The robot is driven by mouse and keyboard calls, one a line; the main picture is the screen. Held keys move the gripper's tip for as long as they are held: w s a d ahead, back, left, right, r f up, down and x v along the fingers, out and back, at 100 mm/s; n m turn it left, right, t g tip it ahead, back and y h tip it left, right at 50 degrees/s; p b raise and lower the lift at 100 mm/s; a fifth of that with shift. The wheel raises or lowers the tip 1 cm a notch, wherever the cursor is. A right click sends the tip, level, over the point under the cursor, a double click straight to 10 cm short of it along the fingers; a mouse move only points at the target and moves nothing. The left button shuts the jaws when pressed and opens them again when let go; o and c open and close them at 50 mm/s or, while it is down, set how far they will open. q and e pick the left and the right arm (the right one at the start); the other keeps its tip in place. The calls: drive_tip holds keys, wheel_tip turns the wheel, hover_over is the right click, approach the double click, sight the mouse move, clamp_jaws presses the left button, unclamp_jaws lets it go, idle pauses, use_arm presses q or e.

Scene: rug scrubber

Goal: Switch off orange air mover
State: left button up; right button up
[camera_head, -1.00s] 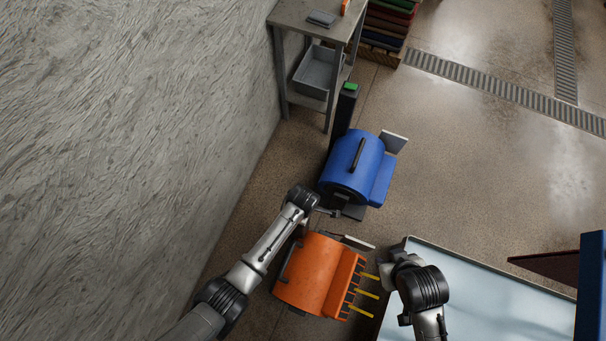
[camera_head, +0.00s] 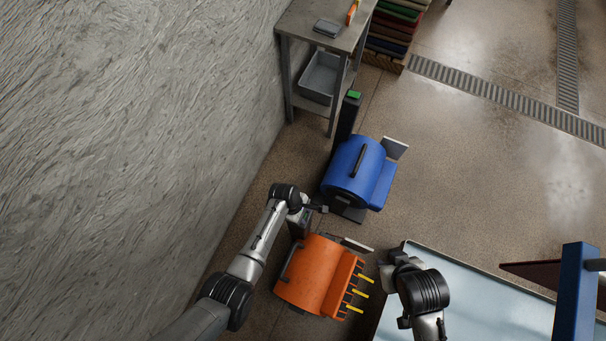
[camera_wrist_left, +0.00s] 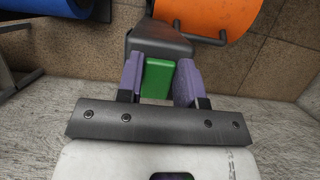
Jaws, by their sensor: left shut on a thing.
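The orange air mover (camera_head: 312,275) sits on the floor beside the wall, with several yellow strips at its right side. A dark post (camera_head: 298,224) stands at its upper left in the head view. In the left wrist view, a green block (camera_wrist_left: 157,79) sits at the end of the dark post (camera_wrist_left: 158,42), with the orange air mover (camera_wrist_left: 205,14) behind it. My left gripper (camera_head: 312,209) is at the post top; its purple fingers (camera_wrist_left: 160,82) are closed on both sides of the green block. My right gripper (camera_head: 392,272) is right of the orange mover, its fingers not discernible.
A blue air mover (camera_head: 352,170) stands just beyond, with its own green-topped post (camera_head: 353,96). A metal table (camera_head: 318,27) is at the back by the wall. A pale blue-surfaced tray (camera_head: 480,305) lies at right. Open floor lies at the upper right.

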use_arm(q)
drive_tip(key=o, duration=0.9)
drive_tip(key=shift+o, duration=0.2)
drive_tip(key=shift+a+r, duration=0.1)
drive_tip(key=shift+r, duration=0.25)
drive_tip(key=p+v, duration=0.4)
drive_tip(key=v, duration=0.9)
